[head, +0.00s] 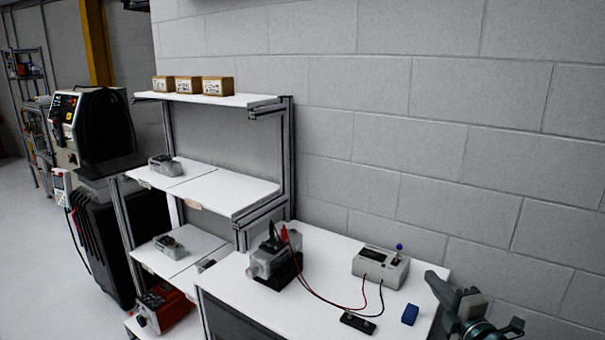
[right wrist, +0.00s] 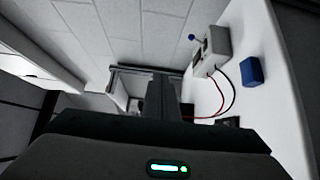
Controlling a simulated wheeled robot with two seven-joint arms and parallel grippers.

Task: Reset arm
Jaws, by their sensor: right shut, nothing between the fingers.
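My right gripper (head: 434,282) shows at the lower right of the head view, past the right edge of the white workbench (head: 325,252). It is shut and empty. In the right wrist view its dark fingers (right wrist: 161,95) point toward the bench and shelf. My left gripper is not in view. A grey servo unit (head: 264,265) sits on the bench with red and black clips at its top. Leads run from it to a light grey tester box (head: 381,268) with a blue-tipped knob. The tester also shows in the right wrist view (right wrist: 217,42).
A small blue block (head: 410,314) and a black strip (head: 358,323) lie near the bench front. A shelf rack (head: 245,197) stands left of the bench, holding grey units and three brown boxes (head: 190,84). A block wall (head: 430,85) rises behind.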

